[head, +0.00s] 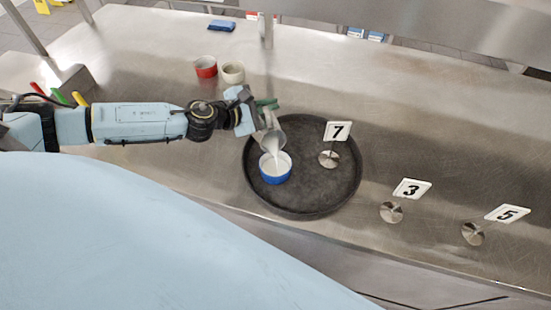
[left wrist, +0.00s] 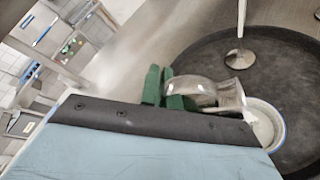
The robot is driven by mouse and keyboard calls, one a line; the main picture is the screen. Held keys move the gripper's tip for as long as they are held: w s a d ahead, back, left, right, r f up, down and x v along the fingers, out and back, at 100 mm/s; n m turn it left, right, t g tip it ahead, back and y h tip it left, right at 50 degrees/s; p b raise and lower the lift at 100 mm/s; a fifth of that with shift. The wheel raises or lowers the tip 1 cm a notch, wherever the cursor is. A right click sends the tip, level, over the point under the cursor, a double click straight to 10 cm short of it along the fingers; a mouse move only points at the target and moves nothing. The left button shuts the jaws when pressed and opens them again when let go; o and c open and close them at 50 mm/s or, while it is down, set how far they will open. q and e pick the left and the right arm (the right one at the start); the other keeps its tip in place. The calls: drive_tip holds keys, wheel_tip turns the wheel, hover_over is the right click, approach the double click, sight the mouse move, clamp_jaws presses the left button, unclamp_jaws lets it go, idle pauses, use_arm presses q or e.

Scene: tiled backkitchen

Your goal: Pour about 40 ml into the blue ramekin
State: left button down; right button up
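The blue ramekin (head: 275,179) stands on the dark round tray (head: 310,202), left of its middle, with white liquid inside. The right gripper is not in view.
A number 7 stand (head: 329,158) is on the tray, right of the ramekin. Stands 3 (head: 391,212) and 5 (head: 473,234) are on the steel counter further right.

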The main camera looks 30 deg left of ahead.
use_arm(q)
drive_tip(key=shift+w+a+f+n+g+h+b, duration=0.35)
drive_tip(key=shift+w+a+f+n, duration=0.2)
drive_tip(key=shift+a+f+n, duration=0.2)
drive_tip(key=shift+d, duration=0.1)
idle(0.5)
